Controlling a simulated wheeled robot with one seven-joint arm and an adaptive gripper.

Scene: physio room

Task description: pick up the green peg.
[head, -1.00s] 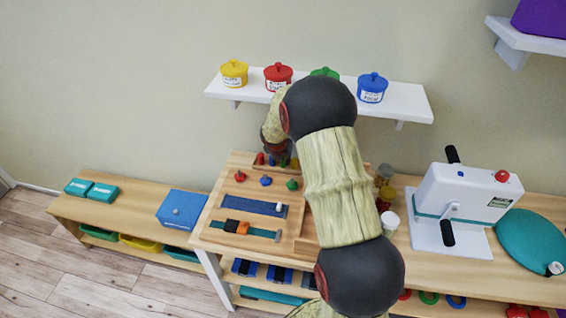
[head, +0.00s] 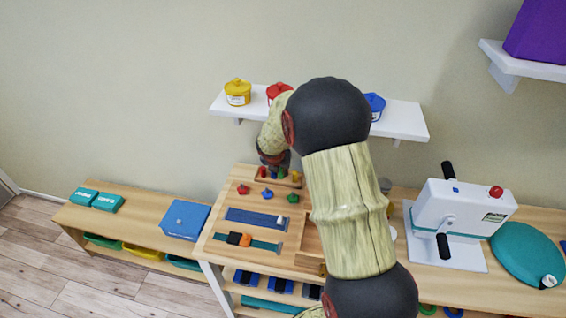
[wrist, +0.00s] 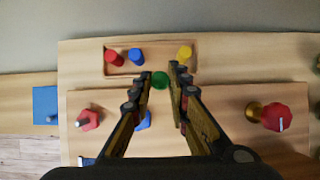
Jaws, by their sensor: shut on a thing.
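The green peg (wrist: 160,80) shows as a round green top between my fingertips in the wrist view. My gripper (wrist: 159,72) is shut on it. In that view the peg overlaps the front edge of the wooden peg tray (wrist: 150,45); its lower part is hidden, so I cannot tell its height. In the head view my gripper (head: 274,160) is over the back of the wooden activity board, at the tray, and the green peg is hard to make out there.
Red (wrist: 111,57), blue (wrist: 136,56) and yellow (wrist: 185,52) pegs stand in the tray. Red (head: 243,189), blue (head: 267,193) and green (head: 293,197) knobs are in front. A shelf with lidded pots (head: 238,92) hangs above. A white hand-crank machine (head: 465,215) stands to the right.

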